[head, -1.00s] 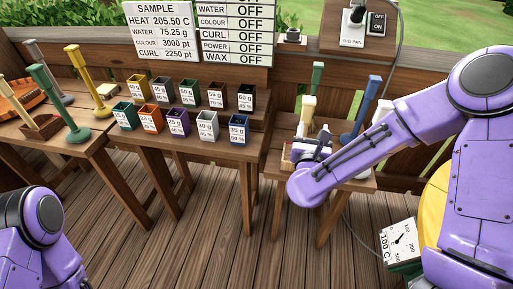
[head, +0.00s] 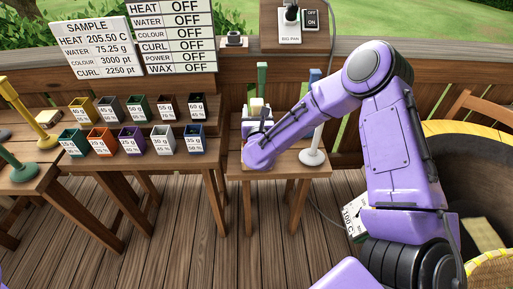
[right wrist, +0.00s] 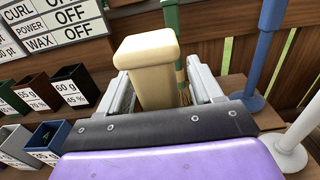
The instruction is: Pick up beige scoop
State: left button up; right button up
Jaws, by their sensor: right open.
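The beige scoop (head: 258,104) stands on the small right-hand table; its thick, blocky pale handle (right wrist: 150,65) points up large in the right wrist view. My right gripper (right wrist: 165,88) is open, with one grey finger on each side of the beige handle. I cannot tell whether either finger touches it. In the head view my right gripper (head: 256,122) is at the beige scoop, partly hidden by my forearm. The scoop's lower end is hidden. My left gripper is out of view.
A green handle (right wrist: 173,25) rises just behind the beige one. A blue handle (right wrist: 265,45) and a white stand (right wrist: 290,145) are to the right. Several small labelled boxes (head: 132,144) sit on the middle table. A large round pan (head: 450,180) is at far right.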

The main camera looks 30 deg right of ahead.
jog(key=shift+a, duration=0.1)
grip_shut()
jog(key=shift+r, duration=0.15)
